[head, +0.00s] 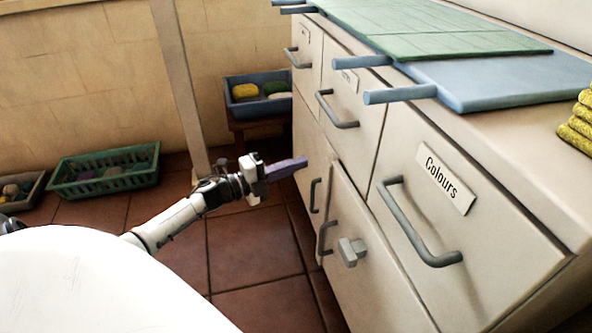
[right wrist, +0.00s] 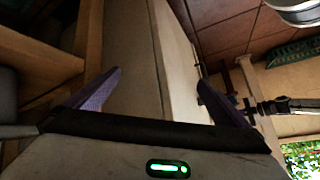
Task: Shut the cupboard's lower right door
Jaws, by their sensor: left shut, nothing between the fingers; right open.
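The cupboard (head: 520,240) fills the right of the head view. Its lower right door (head: 375,285) is a pale panel with a grey bar handle (head: 324,238) and a grey block-shaped knob (head: 350,252). The door's top edge runs away from the drawer line above, so it looks ajar; how far, I cannot tell. My left gripper (head: 303,163) is shut and empty, its tips near the lower left door (head: 309,160). My right gripper (right wrist: 160,92) is open, with a pale panel (right wrist: 182,75) beyond its fingers. It is outside the head view.
The drawer labelled Colours (head: 465,235) is above the door, its handle jutting out. Blue boards (head: 500,80) and a green mat (head: 430,30) lie on the top. A blue crate (head: 262,108) and a green crate (head: 105,170) stand behind. Tiled floor (head: 250,245) is clear in front.

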